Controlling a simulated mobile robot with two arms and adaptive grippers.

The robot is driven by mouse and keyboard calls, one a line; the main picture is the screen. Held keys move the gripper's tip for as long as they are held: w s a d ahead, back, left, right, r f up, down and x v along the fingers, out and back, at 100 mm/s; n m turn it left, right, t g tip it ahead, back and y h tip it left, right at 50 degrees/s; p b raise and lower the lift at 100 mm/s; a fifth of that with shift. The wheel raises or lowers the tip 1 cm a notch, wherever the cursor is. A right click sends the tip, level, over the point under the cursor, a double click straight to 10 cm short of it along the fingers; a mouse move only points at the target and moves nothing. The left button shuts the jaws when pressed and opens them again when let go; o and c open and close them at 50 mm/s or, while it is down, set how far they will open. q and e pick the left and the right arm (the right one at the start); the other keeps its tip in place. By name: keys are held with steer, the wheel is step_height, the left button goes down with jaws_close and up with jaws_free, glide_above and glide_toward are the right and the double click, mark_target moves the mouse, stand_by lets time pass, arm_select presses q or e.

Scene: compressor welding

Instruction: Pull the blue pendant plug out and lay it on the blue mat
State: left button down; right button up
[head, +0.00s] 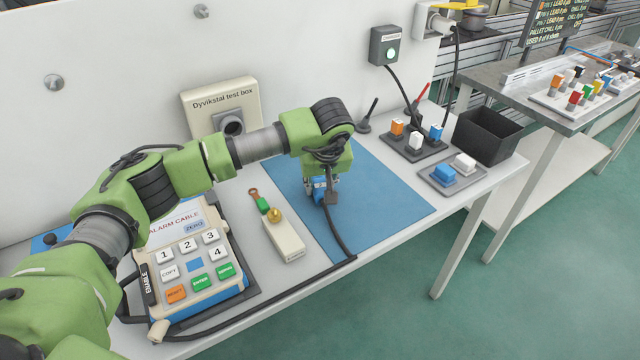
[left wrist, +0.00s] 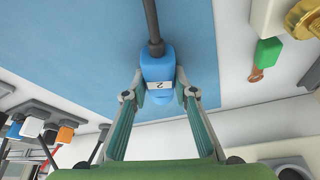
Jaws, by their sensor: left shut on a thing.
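My left gripper (head: 322,186) is shut on a blue plug (head: 319,190) over the blue mat (head: 385,195). In the left wrist view the blue plug (left wrist: 156,66) sits between the fingers (left wrist: 159,94) and bears a white label with a "2". A black cable (head: 337,232) runs from the plug across the mat and along the table's front edge toward the pendant (head: 190,245). I cannot tell whether the plug touches the mat. The round socket (head: 232,124) of the Dyvikstal test box (head: 205,100) shows no plug in it. My right gripper is not in view.
A white block with a brass knob (head: 284,238) and a green-handled piece (head: 262,204) lie left of the mat. Right of it are a grey tray (head: 432,181) with blue and white plugs, a plug rack (head: 402,149) and a black bin (head: 488,136). The mat's right half is clear.

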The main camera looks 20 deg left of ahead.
arm_select(q)
steer(key=c, duration=1.6)
jaws_free()
steer(key=v, duration=1.2)
